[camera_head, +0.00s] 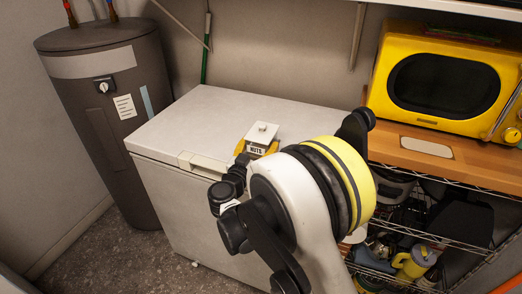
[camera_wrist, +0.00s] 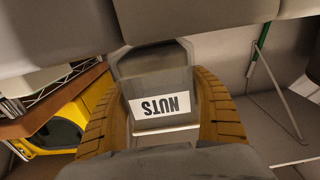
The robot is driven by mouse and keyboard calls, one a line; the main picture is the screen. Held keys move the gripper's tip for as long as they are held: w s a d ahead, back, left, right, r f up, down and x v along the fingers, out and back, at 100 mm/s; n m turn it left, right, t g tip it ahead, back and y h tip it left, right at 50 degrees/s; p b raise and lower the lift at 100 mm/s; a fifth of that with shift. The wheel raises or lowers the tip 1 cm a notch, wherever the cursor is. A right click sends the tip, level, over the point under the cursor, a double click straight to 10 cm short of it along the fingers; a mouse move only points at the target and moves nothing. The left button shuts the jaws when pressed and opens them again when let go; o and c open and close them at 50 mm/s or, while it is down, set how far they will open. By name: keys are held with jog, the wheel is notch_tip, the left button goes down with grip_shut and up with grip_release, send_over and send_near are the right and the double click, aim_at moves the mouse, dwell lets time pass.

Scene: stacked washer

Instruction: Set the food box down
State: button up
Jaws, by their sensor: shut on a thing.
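The food box (camera_head: 263,131) is a small pale container with a white lid and a label reading NUTS. In the head view it shows over the white chest freezer's lid (camera_head: 215,115), near its front right part. My gripper (camera_head: 257,148) is shut on it, with a yellow finger on each side. In the wrist view the food box (camera_wrist: 155,75) sits between the two ridged yellow fingers of my gripper (camera_wrist: 160,108), its label upside down. I cannot tell whether its base touches the lid.
A grey water heater (camera_head: 110,120) stands left of the freezer. A yellow microwave (camera_head: 440,80) sits on a wooden-topped wire rack (camera_head: 450,160) at right, with cluttered lower shelves. The lid's left and back areas are clear. A green pole (camera_head: 206,50) leans behind.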

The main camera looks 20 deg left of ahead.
jog(key=shift+f, duration=0.55)
jog(key=shift+r, duration=0.2)
jog(key=o, duration=1.4)
jog(key=shift+f, duration=0.15)
jog(key=shift+s+r, duration=0.2)
jog(key=shift+s, duration=0.15)
jog(key=s+p, duration=0.1)
jog(key=s, duration=0.2)
jog(key=s+p, duration=0.1)
jog(key=s, duration=0.3)
jog(key=s+a+p, duration=0.1)
jog(key=s+p, duration=0.1)
jog(key=s, duration=0.2)
jog(key=shift+s+f, duration=0.1)
jog(key=shift+s, duration=0.05)
